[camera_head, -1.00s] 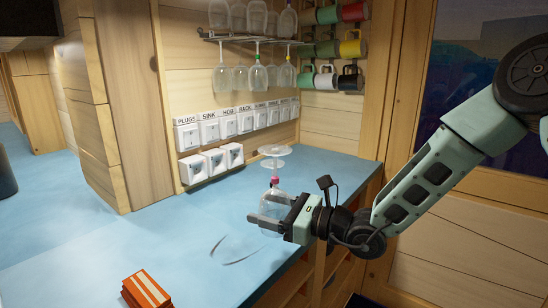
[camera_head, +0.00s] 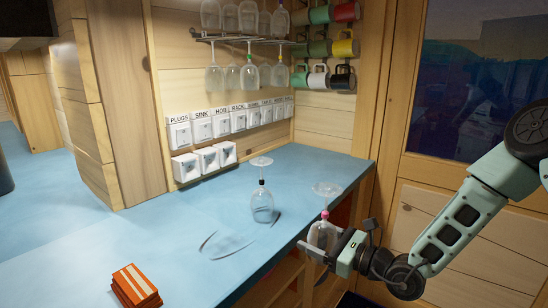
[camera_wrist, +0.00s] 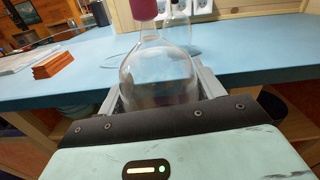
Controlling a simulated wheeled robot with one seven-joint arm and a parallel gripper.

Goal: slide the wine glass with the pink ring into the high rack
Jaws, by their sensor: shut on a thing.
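The wine glass with the pink ring (camera_head: 323,235) is upside down, its foot on top and the pink ring on its stem. My gripper (camera_head: 325,252) is shut on its bowl, just beyond the counter's front edge. In the wrist view the bowl (camera_wrist: 158,78) sits between the fingers, with the pink ring (camera_wrist: 143,9) above it. A lower rack rail (camera_head: 245,39) on the back wall holds several hanging glasses. Above it, bowls of more upside-down glasses (camera_head: 248,18) show at the picture's top; the rack holding them is cut off.
A glass with a dark ring (camera_head: 262,206) stands upside down on the blue counter (camera_head: 200,235). Orange boxes (camera_head: 135,286) lie at the front. Mugs (camera_head: 318,47) hang right of the racks. Labelled switches (camera_head: 222,122) line the wall. A wooden post (camera_head: 372,90) stands right of the mugs.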

